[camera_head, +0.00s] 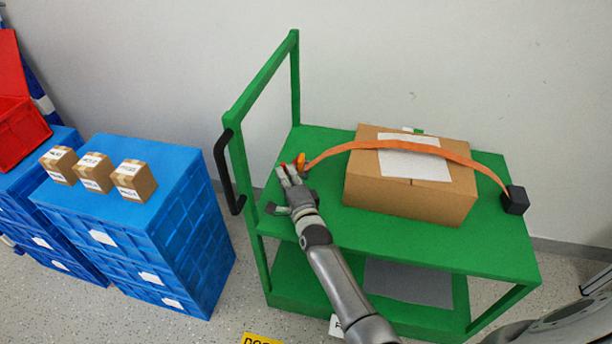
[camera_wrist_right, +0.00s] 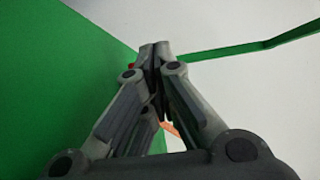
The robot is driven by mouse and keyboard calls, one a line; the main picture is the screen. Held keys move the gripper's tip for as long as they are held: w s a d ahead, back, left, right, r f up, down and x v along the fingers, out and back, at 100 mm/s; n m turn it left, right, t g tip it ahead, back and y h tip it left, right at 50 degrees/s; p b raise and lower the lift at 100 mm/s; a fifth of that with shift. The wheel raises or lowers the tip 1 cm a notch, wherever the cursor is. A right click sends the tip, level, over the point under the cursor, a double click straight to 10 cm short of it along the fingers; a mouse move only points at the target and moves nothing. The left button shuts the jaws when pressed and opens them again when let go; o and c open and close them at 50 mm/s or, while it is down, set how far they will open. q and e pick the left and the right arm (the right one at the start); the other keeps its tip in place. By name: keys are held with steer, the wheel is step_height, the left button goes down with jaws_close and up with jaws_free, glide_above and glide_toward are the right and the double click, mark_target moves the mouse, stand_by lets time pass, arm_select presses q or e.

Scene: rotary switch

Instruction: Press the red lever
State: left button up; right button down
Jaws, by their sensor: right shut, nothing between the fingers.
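A small red piece (camera_head: 283,165), which looks like the tip of the red lever, shows at the left end of the green cart's top, right at my fingertips. It also shows as a red spot (camera_wrist_right: 131,66) just left of the fingertips in the right wrist view. The rest of it is hidden behind the fingers. My right gripper (camera_head: 288,174) is shut and empty, its fingertips together (camera_wrist_right: 154,48). I cannot tell whether they touch the red piece. My left gripper is not in view.
An orange strap (camera_head: 440,153) runs over a cardboard box (camera_head: 408,200) to a black block (camera_head: 515,200) on the green cart (camera_head: 500,240). The cart's upright frame (camera_head: 262,85) rises at left. Blue crates (camera_head: 190,230) with small boxes (camera_head: 134,180) stand further left.

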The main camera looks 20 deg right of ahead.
steer(key=shift+w+a+f, duration=0.15)
steer(key=shift+a, duration=0.25)
steer(key=shift+w+a+f, duration=0.1)
steer(key=shift+a, duration=0.25)
steer(key=shift+a+f, duration=0.1)
steer(key=shift+f, duration=0.05)
stand_by(1.1)
steer(key=shift+s, duration=0.15)
steer(key=shift+s+f, duration=0.1)
steer(key=shift+s, duration=0.15)
steer(key=s, duration=0.7)
steer(key=s+d+r, duration=0.1)
steer(key=s, duration=0.3)
